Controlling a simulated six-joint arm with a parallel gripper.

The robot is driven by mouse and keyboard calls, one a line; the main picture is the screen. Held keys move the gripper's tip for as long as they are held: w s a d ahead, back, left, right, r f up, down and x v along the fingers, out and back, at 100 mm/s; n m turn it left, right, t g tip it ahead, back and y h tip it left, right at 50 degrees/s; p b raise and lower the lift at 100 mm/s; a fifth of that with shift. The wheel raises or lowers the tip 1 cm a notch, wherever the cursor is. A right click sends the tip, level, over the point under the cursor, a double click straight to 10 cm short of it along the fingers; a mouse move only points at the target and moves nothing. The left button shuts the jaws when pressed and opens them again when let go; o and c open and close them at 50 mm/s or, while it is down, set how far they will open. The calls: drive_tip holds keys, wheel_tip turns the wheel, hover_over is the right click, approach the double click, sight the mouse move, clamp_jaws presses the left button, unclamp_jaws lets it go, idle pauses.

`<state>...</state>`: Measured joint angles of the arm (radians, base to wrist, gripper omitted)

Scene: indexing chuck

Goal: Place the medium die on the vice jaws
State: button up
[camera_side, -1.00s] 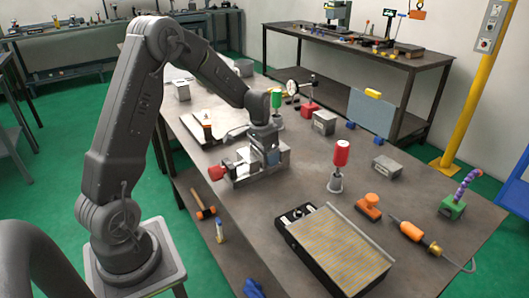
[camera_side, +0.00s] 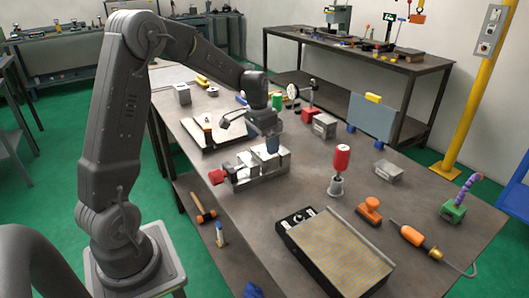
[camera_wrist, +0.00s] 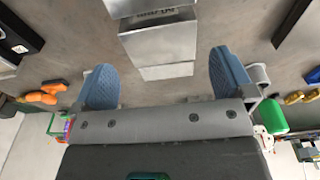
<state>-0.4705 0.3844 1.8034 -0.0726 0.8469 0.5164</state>
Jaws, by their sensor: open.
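The grey metal vice (camera_side: 255,175), with a red handle end, stands on the bench in the side view. Blocky light-grey parts sit along its top, and I cannot tell whether one is the medium die. My gripper (camera_side: 270,139) is just above the vice, a blue finger pad close over its right-hand part. In the wrist view my gripper (camera_wrist: 163,63) has its blue fingers spread apart with nothing clamped between them. A light metal block (camera_wrist: 160,45) with dark lettering lies beyond and between the fingers. Grey blocks stand at the back left (camera_side: 182,94), behind (camera_side: 324,126) and right (camera_side: 388,171).
A red-handled tool (camera_side: 341,160) stands upright right of the vice. A black box with a ribbed top (camera_side: 335,252) lies in front. An orange-handled tool (camera_side: 412,235) is at the right. Bare bench lies between them.

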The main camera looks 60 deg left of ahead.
sight(261, 153)
drive_tip(key=r, duration=0.5)
drive_tip(key=shift+s, duration=0.3)
drive_tip(key=s+d+r+t, duration=0.2)
drive_tip(key=s+d+r, duration=0.55)
drive_tip(key=d, duration=0.35)
drive_tip(key=s+d+t, duration=0.2)
drive_tip(key=s+d, duration=0.7)
drive_tip(key=s, duration=0.4)
drive_tip(key=shift+s+f, duration=0.4)
drive_tip(key=shift+f, duration=0.05)
